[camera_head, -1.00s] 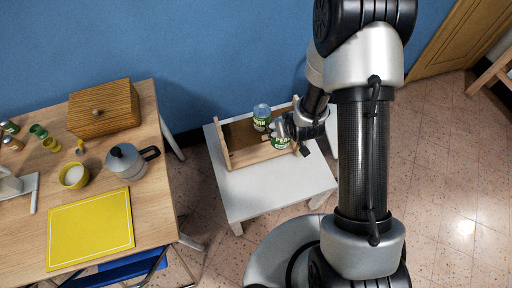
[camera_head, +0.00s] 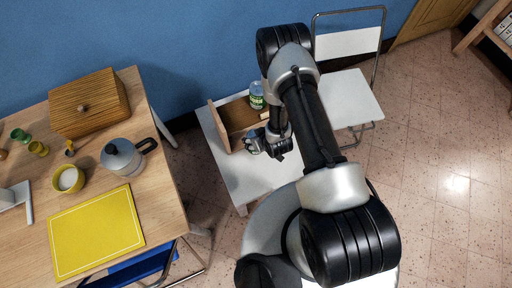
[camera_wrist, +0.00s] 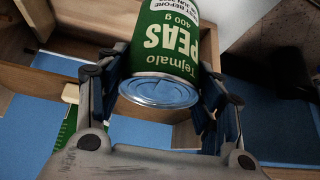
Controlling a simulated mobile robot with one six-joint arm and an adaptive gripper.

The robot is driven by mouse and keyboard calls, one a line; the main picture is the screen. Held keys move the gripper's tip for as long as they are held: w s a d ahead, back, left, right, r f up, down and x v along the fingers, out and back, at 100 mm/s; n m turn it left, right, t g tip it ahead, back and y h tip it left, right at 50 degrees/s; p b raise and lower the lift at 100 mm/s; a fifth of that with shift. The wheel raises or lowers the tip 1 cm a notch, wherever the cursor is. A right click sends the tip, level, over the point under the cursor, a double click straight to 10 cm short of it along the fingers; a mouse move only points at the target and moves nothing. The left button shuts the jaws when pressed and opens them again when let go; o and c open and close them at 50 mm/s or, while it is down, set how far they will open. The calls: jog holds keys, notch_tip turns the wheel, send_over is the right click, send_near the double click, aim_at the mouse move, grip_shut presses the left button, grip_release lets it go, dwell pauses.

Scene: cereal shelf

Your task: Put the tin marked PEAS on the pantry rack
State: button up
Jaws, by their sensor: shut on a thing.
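The green tin marked PEAS (camera_wrist: 165,45) fills the upper middle of the wrist view, its lettering upside down and its metal end towards the camera. My gripper (camera_wrist: 162,85) is shut on it, one finger on each side. In the head view my gripper (camera_head: 256,144) is over the white table, at the front edge of an open wooden rack (camera_head: 217,127); the held tin is mostly hidden there by my gripper. I cannot tell whether this is the pantry rack; a wooden shelf (camera_head: 478,30) also shows at the upper right.
The white table (camera_head: 252,180) is clear in front. A white folding chair (camera_head: 350,98) stands to its right.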

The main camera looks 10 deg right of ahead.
notch_tip(320, 180, down, 10)
jog(key=b, duration=0.3)
jog(key=shift+w+r, duration=0.1)
jog(key=shift+r, duration=0.05)
jog(key=shift+f, duration=0.2)
jog(key=o, duration=1.4)
jog(key=shift+o, duration=0.2)
jog(key=shift+r, duration=0.1)
